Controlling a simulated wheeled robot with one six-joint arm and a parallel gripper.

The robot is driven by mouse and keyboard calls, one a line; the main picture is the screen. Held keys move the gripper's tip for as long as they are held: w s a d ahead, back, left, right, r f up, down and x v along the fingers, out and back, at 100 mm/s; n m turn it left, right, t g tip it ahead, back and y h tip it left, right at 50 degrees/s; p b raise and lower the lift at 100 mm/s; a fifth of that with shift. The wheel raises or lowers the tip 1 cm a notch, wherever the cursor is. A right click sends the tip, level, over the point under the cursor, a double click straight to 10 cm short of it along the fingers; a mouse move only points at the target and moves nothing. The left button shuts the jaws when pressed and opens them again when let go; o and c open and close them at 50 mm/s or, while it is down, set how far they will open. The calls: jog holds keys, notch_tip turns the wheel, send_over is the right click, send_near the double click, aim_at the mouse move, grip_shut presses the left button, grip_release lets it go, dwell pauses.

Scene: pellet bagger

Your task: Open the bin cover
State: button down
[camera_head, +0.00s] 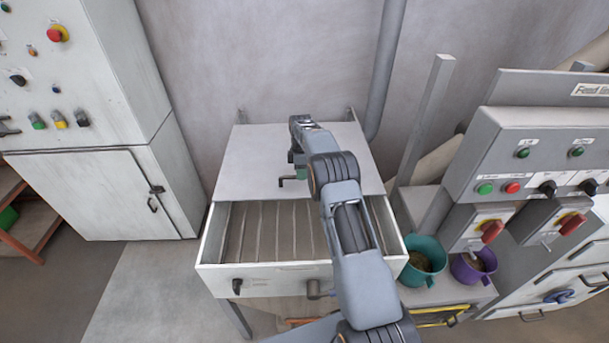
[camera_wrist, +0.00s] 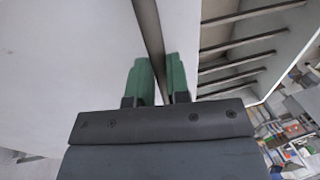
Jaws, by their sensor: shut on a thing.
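The bin (camera_head: 270,279) is a pale box with its front part uncovered. Its cover (camera_head: 247,152) is a flat pale panel over the back part, and it also shows on the left of the wrist view (camera_wrist: 70,60). A dark bar handle (camera_head: 289,180) runs along the cover's front edge; in the wrist view the bar (camera_wrist: 150,30) passes between my green fingers. My gripper (camera_wrist: 159,78) is shut on this handle. My arm hides the right part of the cover and some of the opening.
Inside the bin are several parallel slats (camera_head: 262,230). A teal bucket (camera_head: 424,259) and a purple bucket (camera_head: 472,268) stand at the right, beside a control panel (camera_head: 540,160). A grey pipe (camera_head: 386,70) runs up the back wall. A tall cabinet (camera_head: 90,195) stands left.

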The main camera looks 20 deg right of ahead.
dwell(0.3)
jog(key=c, duration=1.1)
grip_release()
notch_tip(320, 180, up, 12)
jog(key=w+p, duration=0.2)
jog(key=p, duration=0.2)
jog(key=shift+d+p, duration=0.35)
jog(key=shift+w, duration=0.15)
